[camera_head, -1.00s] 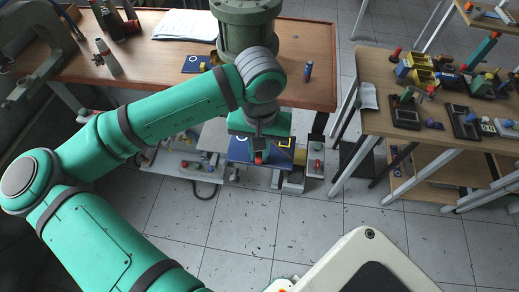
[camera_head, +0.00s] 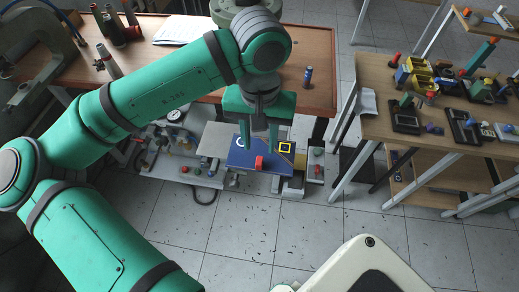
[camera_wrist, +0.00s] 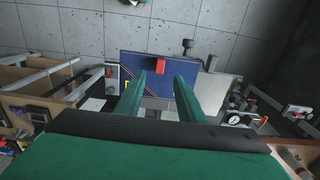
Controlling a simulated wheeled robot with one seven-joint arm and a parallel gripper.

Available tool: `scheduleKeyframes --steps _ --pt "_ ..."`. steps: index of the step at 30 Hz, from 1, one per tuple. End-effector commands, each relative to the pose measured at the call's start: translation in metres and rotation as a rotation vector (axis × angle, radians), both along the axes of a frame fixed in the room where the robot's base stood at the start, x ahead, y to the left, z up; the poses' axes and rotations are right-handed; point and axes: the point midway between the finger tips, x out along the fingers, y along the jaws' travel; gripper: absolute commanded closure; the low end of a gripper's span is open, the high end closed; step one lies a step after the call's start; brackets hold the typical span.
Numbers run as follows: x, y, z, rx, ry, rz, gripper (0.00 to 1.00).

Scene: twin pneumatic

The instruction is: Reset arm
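My gripper (camera_head: 258,137) hangs in front of the brown table in the head view, pointing down. In the wrist view my gripper (camera_wrist: 168,85) shows two green fingers spread apart with nothing between them. Below and beyond the fingertips is a blue panel (camera_head: 240,158) with a red block (camera_head: 259,163) and a yellow square outline on it. The blue panel (camera_wrist: 186,105) and the red block (camera_wrist: 160,64) also show in the wrist view, apart from the fingers.
The brown table (camera_head: 318,75) holds dark bottles, papers (camera_head: 183,29) and a small blue cylinder (camera_head: 307,77). A side table (camera_head: 375,75) on the right carries several small devices and coloured parts. Equipment stands low beneath the brown table. The tiled floor (camera_head: 240,230) in front is open.

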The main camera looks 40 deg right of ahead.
Motion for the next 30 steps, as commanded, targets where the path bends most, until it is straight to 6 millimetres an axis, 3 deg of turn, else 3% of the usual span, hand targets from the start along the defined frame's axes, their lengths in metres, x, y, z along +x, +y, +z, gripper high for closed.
scheduleKeyframes --steps 7,19,23,30 --pt "0.0 0.0 0.028 0.0 0.0 0.001 0.65" --pt "-0.004 -0.006 0.028 -0.024 0.015 -0.013 0.65" --pt "-0.016 -0.028 0.019 -0.111 0.061 -0.057 0.65" --pt "-0.053 -0.087 0.006 -0.368 0.185 -0.164 0.65"
